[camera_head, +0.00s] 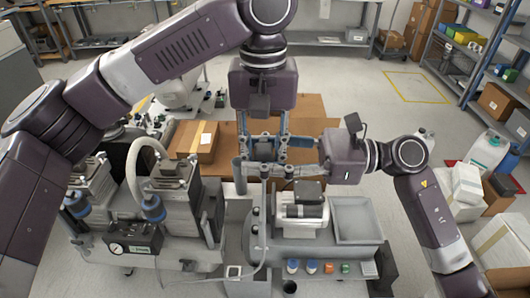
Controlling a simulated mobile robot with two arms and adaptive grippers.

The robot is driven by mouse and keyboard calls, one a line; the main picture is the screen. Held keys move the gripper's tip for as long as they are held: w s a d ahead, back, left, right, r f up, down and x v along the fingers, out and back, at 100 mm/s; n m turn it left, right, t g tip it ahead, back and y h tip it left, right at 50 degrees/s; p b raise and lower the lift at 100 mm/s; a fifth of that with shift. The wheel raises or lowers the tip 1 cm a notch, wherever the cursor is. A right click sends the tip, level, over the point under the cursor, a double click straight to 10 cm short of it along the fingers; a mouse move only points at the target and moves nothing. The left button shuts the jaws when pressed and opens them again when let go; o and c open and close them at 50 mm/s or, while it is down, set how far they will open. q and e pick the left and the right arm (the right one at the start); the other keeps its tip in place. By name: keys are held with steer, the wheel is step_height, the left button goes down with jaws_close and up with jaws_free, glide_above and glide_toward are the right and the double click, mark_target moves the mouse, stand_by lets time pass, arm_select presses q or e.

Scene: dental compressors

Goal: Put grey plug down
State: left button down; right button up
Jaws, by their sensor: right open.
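My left gripper (264,150) hangs fingers-down at the centre, above the compressor bench. Its fingers stand apart, and a small dark grey shape shows between them; I cannot tell whether it is held. My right gripper (262,170) comes in from the right, pointing left, with its fingers just below the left gripper's. It is open. The two grippers overlap in the picture, so contact between them cannot be told. I cannot make out the grey plug for certain; it may be hidden among the fingers.
The compressor bench (300,250) carries a motor unit (300,208) and a grey tray (356,218). A second compressor (175,205) with a gauge stands left. A cardboard box (195,140) is behind it. Several small coloured caps line the front. Open floor lies behind.

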jaws_close()
arm_select(q)
steer(key=c, duration=1.4)
jaws_free()
steer(key=shift+w, duration=0.1)
arm_select(e)
steer(key=shift+s, duration=0.1)
steer(key=shift+s+a, duration=0.1)
